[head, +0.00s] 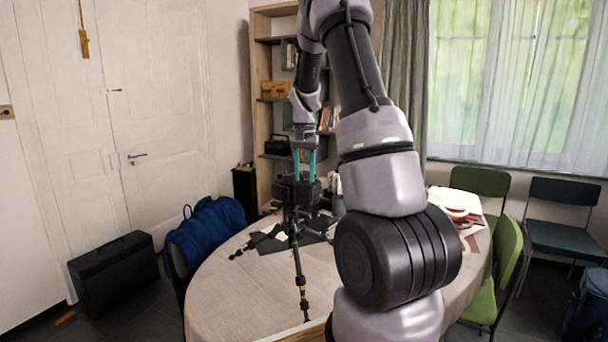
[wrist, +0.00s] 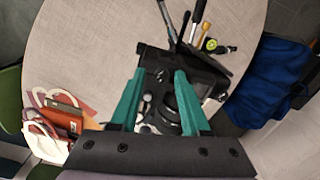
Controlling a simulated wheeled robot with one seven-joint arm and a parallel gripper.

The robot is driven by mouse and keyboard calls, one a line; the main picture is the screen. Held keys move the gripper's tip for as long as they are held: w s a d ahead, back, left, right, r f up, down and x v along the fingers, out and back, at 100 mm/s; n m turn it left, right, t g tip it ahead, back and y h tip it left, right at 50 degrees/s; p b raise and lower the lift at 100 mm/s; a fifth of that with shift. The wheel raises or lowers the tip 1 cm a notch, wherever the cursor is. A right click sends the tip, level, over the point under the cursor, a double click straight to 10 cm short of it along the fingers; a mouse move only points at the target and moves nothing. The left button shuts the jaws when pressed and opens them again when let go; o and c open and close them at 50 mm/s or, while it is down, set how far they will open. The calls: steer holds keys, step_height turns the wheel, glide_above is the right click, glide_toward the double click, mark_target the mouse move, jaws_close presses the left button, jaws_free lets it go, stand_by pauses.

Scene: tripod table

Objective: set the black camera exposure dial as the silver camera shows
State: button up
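The black camera (head: 291,191) sits on top of a tripod (head: 297,255) at the table. My gripper (head: 304,176) points down at the camera's top, its two teal fingers apart. In the wrist view my gripper (wrist: 160,74) is open, with the black camera body (wrist: 188,65) beneath and between the fingers. Small silvery round parts and a dark round part (wrist: 167,106) show between the fingers; which one is the exposure dial, I cannot tell. No dial marks are readable. I cannot make out the silver camera for certain in either view. Whether the fingertips touch the camera is unclear.
The oval table (head: 235,295) carries a dark cloth (head: 275,243) behind the tripod. Red and white items (head: 455,205) lie at its right. Green chairs (head: 507,250) stand at the right, a blue bag (head: 205,235) at the left. The table's front left is clear.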

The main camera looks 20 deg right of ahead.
steer(key=shift+w+a, duration=0.1)
steer(key=n, duration=1.5)
steer(key=shift+r+n, duration=0.15)
steer(key=shift+n, duration=0.55)
step_height(320, 180, up, 10)
steer(key=s+a+r+m+t, duration=0.2)
steer(key=s+a+r+m, duration=0.1)
steer(key=s, duration=0.4)
steer(key=s+a+r+m+t+y, duration=0.1)
steer(key=s+a+r+m, duration=0.2)
steer(key=s+a, duration=0.3)
steer(key=s+a+r+m+t, duration=0.2)
steer(key=s+a+r+m, duration=0.1)
steer(key=s, duration=0.6)
steer(key=shift+a+r+m+t, duration=0.3)
steer(key=shift+a+r+m, duration=0.15)
steer(key=shift+a, duration=0.25)
